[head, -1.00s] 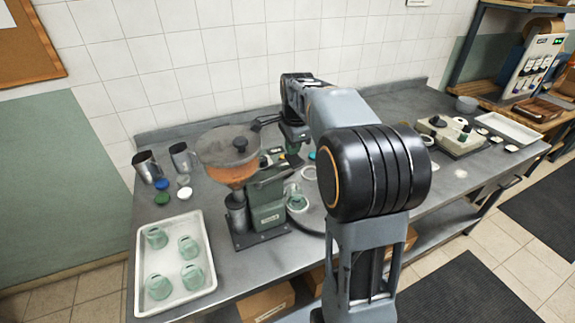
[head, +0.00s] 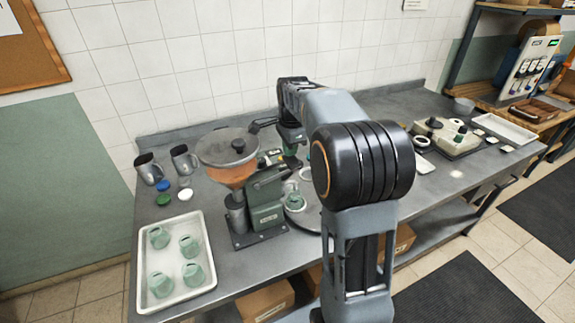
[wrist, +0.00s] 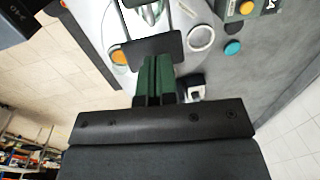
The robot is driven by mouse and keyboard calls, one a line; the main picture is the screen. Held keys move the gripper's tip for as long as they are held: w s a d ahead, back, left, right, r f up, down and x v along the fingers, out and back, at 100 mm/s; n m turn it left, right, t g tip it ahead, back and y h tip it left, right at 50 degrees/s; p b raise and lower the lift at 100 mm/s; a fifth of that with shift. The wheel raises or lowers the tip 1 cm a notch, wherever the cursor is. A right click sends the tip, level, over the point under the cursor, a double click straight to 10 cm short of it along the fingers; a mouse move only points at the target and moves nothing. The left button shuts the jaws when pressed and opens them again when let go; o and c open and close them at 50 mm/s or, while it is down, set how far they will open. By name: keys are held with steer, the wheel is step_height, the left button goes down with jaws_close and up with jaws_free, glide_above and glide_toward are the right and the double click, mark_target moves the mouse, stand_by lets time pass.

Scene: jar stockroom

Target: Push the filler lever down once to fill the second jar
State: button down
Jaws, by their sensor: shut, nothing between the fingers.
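The filler machine (head: 265,208) stands on the bench left of my arm, with a green body and an orange, lidded hopper (head: 228,155) on top. Its lever (head: 268,178) appears as a grey bar slanting up along the body's upper side. A pale green jar (head: 294,202) sits on the round turntable (head: 303,217) beside the machine. My gripper (head: 291,150) is above the bench just behind and right of the machine, partly hidden by my arm. In the wrist view its green fingers (wrist: 157,78) are shut and empty, over the turntable area. Contact with the lever cannot be told.
A white tray (head: 210,275) at the left holds several green jars. Two metal cups (head: 184,158) and coloured lids (head: 163,198) stand behind it. A pale device (head: 445,137) and a white tray (head: 505,130) are at the right.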

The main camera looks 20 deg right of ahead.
mark_target(292, 162)
steer(key=shift+g, duration=0.6)
steer(key=shift+s+f, duration=0.25)
steer(key=shift+f, duration=0.45)
steer(key=shift+s+f, duration=0.25)
steer(key=shift+f, duration=0.4)
steer(key=shift+s+f, duration=0.25)
steer(key=shift+f, duration=0.45)
steer(key=r+p, duration=0.2)
steer(key=w+r+p, duration=0.1)
steer(key=r+p, duration=0.1)
steer(key=shift+w+r, duration=0.1)
steer(key=shift+w, duration=0.5)
steer(key=shift+s+r+p, duration=0.35)
steer(key=shift+s+r, duration=0.15)
